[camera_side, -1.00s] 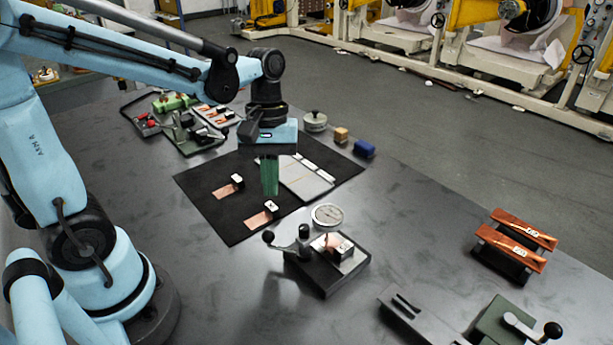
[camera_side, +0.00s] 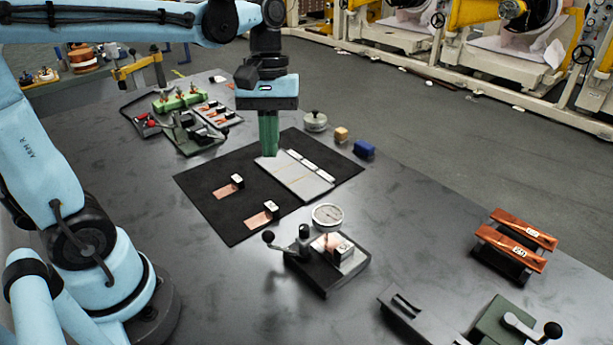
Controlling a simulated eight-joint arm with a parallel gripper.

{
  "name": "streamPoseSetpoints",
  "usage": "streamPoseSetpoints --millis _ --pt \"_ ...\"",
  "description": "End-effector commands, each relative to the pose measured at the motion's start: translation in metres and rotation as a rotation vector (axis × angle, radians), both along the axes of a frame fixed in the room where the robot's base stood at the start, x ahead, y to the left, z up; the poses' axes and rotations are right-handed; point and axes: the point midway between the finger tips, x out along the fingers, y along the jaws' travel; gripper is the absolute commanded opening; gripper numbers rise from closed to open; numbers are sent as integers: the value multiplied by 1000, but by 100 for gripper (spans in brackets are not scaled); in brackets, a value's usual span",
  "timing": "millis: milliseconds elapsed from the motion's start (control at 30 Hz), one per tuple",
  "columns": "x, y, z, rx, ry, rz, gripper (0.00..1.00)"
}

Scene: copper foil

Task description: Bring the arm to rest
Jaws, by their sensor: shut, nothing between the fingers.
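My gripper (camera_side: 268,152) has green fingers pointing straight down. It is shut and empty. It hangs above the back part of the black mat (camera_side: 205,190), at the upper left end of the pale plate (camera_side: 312,187) as seen from this camera. My blue arm reaches in from the left, with its forearm level along the top of the picture.
Two copper strips (camera_side: 226,193) (camera_side: 258,220) with white-topped blocks lie on the mat. A dial gauge (camera_side: 328,216) stands in front. A copper rack (camera_side: 516,240) is at right. Tools and trays (camera_side: 188,133) fill the back left. The right middle of the table is clear.

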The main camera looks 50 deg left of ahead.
Motion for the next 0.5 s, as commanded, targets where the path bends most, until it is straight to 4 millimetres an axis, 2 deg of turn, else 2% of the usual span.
streamPoseSetpoints --millis 167,500 --pt "-4 -2 -5 16 -87 -75 0" --pt "-14 -6 -32 191 -548 -532 0"
